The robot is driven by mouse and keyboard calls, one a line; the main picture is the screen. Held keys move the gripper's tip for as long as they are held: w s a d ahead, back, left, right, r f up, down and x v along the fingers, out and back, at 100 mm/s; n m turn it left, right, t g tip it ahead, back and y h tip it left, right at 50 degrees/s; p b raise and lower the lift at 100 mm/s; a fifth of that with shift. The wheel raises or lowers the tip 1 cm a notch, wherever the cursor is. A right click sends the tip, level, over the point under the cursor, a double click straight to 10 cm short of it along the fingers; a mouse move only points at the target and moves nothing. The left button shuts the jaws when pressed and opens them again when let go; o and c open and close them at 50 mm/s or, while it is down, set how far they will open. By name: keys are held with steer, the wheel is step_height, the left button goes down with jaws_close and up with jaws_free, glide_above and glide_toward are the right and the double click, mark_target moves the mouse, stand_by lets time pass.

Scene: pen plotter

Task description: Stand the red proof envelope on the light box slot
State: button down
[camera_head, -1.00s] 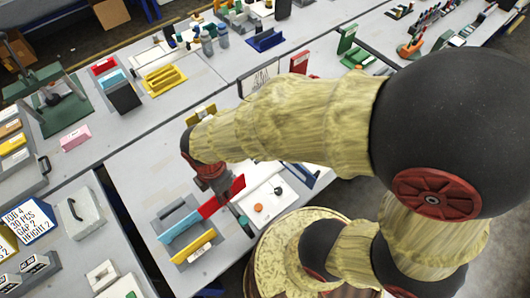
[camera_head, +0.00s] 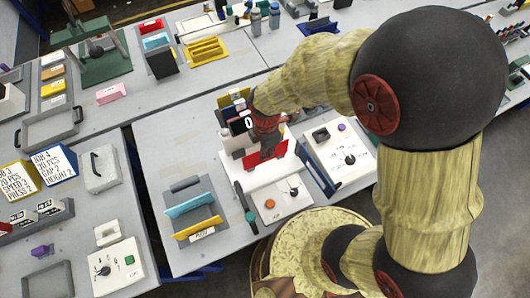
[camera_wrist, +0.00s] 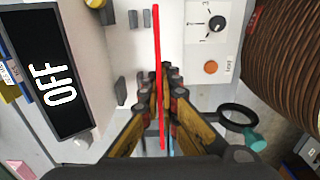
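My gripper (camera_head: 266,137) is shut on the red envelope (camera_head: 266,164). In the wrist view the envelope (camera_wrist: 157,45) is seen edge-on as a thin red line between my fingers (camera_wrist: 160,78). It is held upright over a white unit (camera_head: 255,187), which seems to be the light box. The unit has a dark display (camera_wrist: 48,70) reading OFF, small grey posts (camera_wrist: 121,90), a knob (camera_wrist: 216,23) and an orange button (camera_wrist: 211,67). I cannot tell whether the envelope's lower edge touches the unit. The slot is not clearly visible.
A grey rack (camera_head: 221,217) at left holds a blue envelope (camera_head: 190,204) and a yellow one (camera_head: 199,228). Another white panel (camera_head: 335,165) with a knob stands at right.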

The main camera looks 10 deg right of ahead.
steer(key=shift+w+f+b, duration=0.25)
steer(key=shift+w+f, duration=0.35)
steer(key=shift+f, duration=0.6)
steer(key=shift+w+f+b, duration=0.2)
steer(key=shift+w+f, duration=0.35)
steer(key=shift+f, duration=0.65)
steer(key=shift+w+f+b, duration=0.25)
steer(key=shift+w+f, duration=0.35)
steer(key=shift+f, duration=0.6)
steer(key=shift+f, duration=0.1)
steer(key=c, duration=2.5)
jaws_free()
steer(key=shift+f, duration=0.1)
steer(key=shift+c, duration=0.2)
steer(key=o, duration=0.5)
steer(key=shift+r, duration=0.2)
